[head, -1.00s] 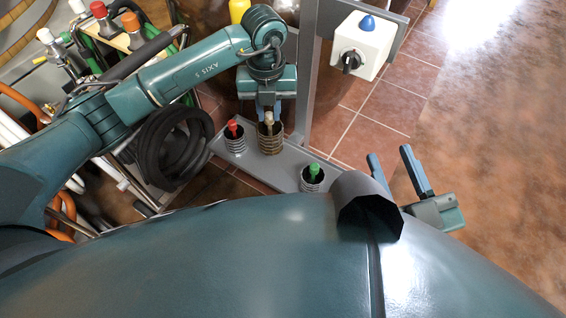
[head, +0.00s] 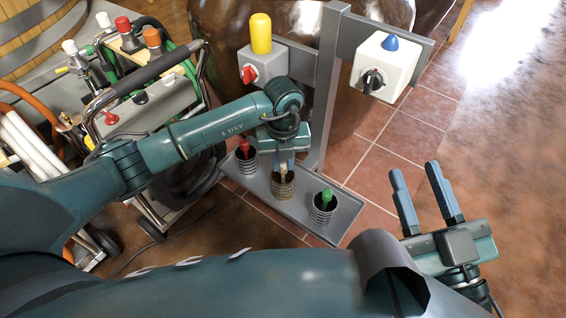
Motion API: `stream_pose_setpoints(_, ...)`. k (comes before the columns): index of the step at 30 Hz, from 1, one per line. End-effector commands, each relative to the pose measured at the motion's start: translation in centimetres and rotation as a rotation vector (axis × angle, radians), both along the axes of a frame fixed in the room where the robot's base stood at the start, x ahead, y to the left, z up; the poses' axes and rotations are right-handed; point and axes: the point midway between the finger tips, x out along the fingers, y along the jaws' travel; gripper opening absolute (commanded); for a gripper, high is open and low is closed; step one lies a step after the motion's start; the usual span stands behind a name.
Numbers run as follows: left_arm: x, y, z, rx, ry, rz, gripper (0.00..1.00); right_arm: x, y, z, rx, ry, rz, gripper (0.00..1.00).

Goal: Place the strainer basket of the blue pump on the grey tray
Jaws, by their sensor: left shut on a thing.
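A grey tray (head: 345,222) on a grey post holds a row of ribbed strainer baskets. The left basket (head: 247,164) has a red handle and the right one (head: 323,208) a green handle. The middle, brass-coloured basket (head: 283,188) has a tan handle. My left gripper (head: 283,166) is shut on the middle basket's handle from above. The basket is at the tray, between the other two; I cannot tell whether its bottom touches. My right gripper (head: 414,170) is open and empty, right of the tray.
A cart (head: 140,115) with hoses stands at left. Open floor (head: 500,150) lies at right.

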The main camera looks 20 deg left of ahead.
Motion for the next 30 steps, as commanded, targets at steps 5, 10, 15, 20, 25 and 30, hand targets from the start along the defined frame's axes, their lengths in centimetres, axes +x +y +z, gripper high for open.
stream_pose_setpoints(5, 0.0, 0.0, 0.1, 0.000, -0.001, 0.000, 0.00, -0.1, 0.0, -0.1, -0.002, 0.004, -0.001, 0.36)
stream_pose_setpoints(10, 0.0, 0.0, -0.1, 0.000, 0.000, 0.000, 0.23, 0.0, -0.1, -0.1, -0.004, -0.002, -0.003, 0.36)
stream_pose_setpoints(15, 0.0, 0.0, -0.1, 0.000, 0.000, 0.000, 0.37, 0.0, -0.1, -0.2, -0.005, -0.002, -0.005, 0.36)
stream_pose_setpoints(20, 0.0, 0.0, -0.1, 0.000, 0.000, 0.000, 0.41, 0.1, -0.1, -0.2, -0.003, -0.001, -0.005, 0.36)
stream_pose_setpoints(25, 0.0, 0.0, 0.2, -0.001, 0.000, 0.000, 0.41, 0.1, -0.1, 0.0, -0.002, -0.003, -0.005, 0.36)
stream_pose_setpoints(30, 0.1, 0.0, 2.6, 0.000, -0.001, 0.000, 0.41, 0.1, -0.1, 0.4, -0.002, 0.032, -0.009, 0.36)
